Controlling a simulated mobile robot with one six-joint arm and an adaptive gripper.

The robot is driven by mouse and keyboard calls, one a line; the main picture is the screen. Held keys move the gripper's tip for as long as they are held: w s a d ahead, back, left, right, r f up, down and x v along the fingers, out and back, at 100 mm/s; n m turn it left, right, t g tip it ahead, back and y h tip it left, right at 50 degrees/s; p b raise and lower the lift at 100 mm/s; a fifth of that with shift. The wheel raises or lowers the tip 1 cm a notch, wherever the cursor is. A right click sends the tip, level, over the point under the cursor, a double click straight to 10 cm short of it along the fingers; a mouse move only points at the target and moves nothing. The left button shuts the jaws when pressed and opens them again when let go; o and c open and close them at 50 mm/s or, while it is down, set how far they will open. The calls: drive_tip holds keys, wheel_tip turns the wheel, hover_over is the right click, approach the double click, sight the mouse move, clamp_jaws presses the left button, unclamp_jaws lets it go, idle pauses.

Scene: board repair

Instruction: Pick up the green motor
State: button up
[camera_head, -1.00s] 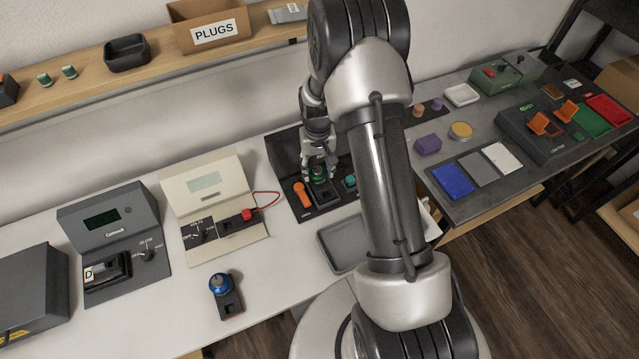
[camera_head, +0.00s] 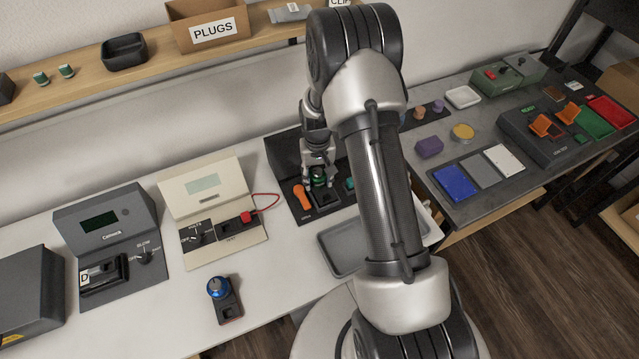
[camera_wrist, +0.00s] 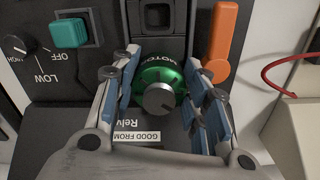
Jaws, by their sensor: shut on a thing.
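The green motor (camera_wrist: 160,86) is a round green part with a silver knob on top. My gripper (camera_head: 318,178) is shut on the motor, with a blue-lined finger on each side. In the head view the motor (camera_head: 318,180) shows small and green under the fingers. I cannot tell whether it is lifted clear of the surface below.
An orange handle (camera_wrist: 220,42) stands close beside one finger, and a teal button (camera_wrist: 71,34) is on the other side. A grey tray (camera_head: 340,262) lies in front of the station. The cream meter (camera_head: 210,215) with a red cable (camera_head: 268,196) is to its left.

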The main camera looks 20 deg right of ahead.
drive_tip(key=shift+r, duration=0.1)
wheel_tip(320, 180, up, 20)
drive_tip(key=p, duration=0.5)
drive_tip(key=shift+p, duration=0.35)
